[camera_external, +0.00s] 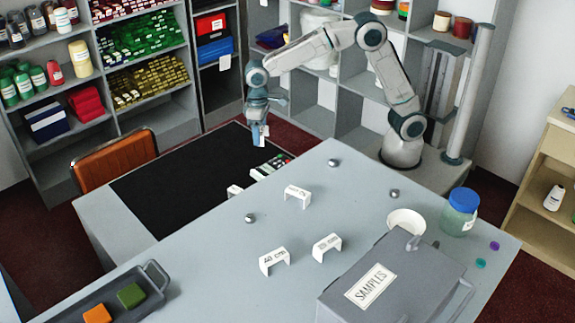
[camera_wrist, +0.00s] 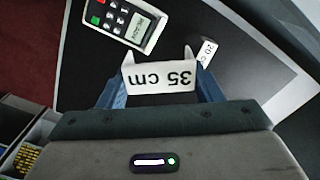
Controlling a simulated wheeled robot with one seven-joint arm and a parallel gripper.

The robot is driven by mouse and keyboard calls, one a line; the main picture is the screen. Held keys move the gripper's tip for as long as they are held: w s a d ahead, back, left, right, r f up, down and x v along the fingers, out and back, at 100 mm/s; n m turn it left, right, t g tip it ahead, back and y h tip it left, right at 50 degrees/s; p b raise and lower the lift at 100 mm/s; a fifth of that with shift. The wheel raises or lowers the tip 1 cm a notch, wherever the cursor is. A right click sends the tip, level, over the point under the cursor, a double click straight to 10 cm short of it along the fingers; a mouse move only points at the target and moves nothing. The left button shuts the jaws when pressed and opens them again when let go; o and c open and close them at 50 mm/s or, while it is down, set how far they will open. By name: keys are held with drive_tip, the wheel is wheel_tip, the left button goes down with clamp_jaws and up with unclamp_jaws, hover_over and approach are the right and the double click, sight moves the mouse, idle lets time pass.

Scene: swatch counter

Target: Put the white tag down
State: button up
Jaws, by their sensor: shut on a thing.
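My gripper (camera_external: 262,121) hangs above the black mat (camera_external: 190,170) in the external view, with a small part of the white tag (camera_external: 265,131) showing at its fingers. In the wrist view my gripper (camera_wrist: 161,87) has its two blue fingers shut on the sides of the white tag (camera_wrist: 160,77), a folded piece that reads "35 cm" upside down. The tag is held apart from the surface in the external view. Another white tag, reading "20 cm" (camera_wrist: 206,51), stands beyond the right finger in the wrist view; it also shows in the external view (camera_external: 234,190).
A keypad device (camera_external: 270,166) lies near the mat's right edge, close to my gripper. Several white tags, including one by the counter's middle (camera_external: 297,194), stand on the grey counter (camera_external: 210,240). A samples box (camera_external: 395,280), jar (camera_external: 459,215) and tray (camera_external: 70,310) stand there too.

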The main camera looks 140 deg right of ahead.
drive_tip(key=s+d+f+m+b, duration=0.1)
drive_tip(key=s+d+f+m, duration=0.3)
drive_tip(key=d, duration=0.5)
drive_tip(key=s+d+f+m, duration=0.3)
drive_tip(key=s+d, duration=0.2)
drive_tip(key=d, duration=0.3)
drive_tip(key=p, duration=0.2)
hover_over(234, 168)
wheel_tip(234, 168, down, 8)
drive_tip(key=shift+s+d+r, duration=0.1)
drive_tip(key=shift+r, duration=0.15)
drive_tip(key=shift+f+p, duration=0.45)
drive_tip(key=shift+f, duration=1.55)
drive_tip(key=shift+f, duration=0.1)
drive_tip(key=shift+f, duration=0.2)
drive_tip(key=o, duration=0.9)
drive_tip(key=shift+r, duration=0.1)
drive_tip(key=shift+o, duration=0.2)
drive_tip(key=shift+r, duration=0.15)
